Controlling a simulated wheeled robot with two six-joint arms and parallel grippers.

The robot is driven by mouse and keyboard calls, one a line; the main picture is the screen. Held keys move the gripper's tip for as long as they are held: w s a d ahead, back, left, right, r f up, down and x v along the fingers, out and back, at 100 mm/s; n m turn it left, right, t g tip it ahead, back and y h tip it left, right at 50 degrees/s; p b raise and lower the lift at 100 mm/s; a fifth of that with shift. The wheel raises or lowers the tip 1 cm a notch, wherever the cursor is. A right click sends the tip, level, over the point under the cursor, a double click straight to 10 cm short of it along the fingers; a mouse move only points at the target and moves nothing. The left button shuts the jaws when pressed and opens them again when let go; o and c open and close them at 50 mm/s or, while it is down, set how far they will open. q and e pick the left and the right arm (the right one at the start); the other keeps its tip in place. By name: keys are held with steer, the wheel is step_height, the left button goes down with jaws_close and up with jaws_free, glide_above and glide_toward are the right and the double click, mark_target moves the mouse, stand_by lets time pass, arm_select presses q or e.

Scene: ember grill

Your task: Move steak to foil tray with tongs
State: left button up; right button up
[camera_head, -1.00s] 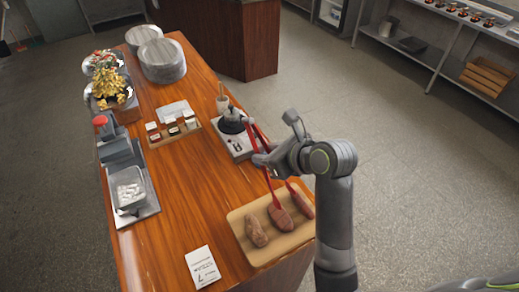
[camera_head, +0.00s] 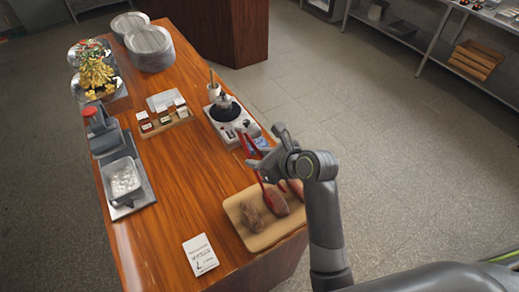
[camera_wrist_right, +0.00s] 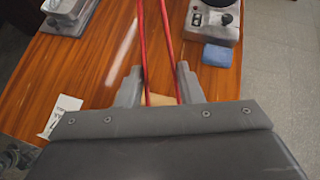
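My right gripper (camera_head: 258,165) is shut on red tongs (camera_head: 247,148). In the right wrist view the two red tong arms (camera_wrist_right: 169,40) run between its fingers (camera_wrist_right: 158,84). The tong tips point down at the brown middle steak (camera_head: 272,200) over the wooden board (camera_head: 240,228). Whether they grip it, and whether it is lifted, I cannot tell. A second steak (camera_head: 250,217) lies on its left, and a third (camera_head: 295,187) is partly hidden on its right. The foil tray (camera_head: 121,178) stands at the counter's left edge. My left gripper is not in view.
A grey device with a black knob (camera_head: 228,111) stands beyond the board, with a blue block (camera_head: 260,144) beside it. A small rack of jars (camera_head: 164,120) is at mid-counter. A white card (camera_head: 200,254) lies near the front. Bare wood lies between board and foil tray.

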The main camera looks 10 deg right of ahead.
arm_select(q)
steer(key=shift+s+a+f+b, duration=0.1)
steer(key=shift+a+f+b, duration=0.2)
steer(key=shift+f, duration=0.2)
arm_select(e)
step_height(320, 180, down, 3)
steer(key=shift+r, duration=0.2)
steer(key=shift+o, duration=0.2)
steer(key=c, duration=0.7)
steer(key=shift+r, duration=0.35)
arm_select(q)
steer(key=shift+r+p, duration=0.5)
steer(key=shift+r, duration=0.05)
arm_select(e)
step_height(320, 180, up, 11)
steer(key=shift+r, duration=0.2)
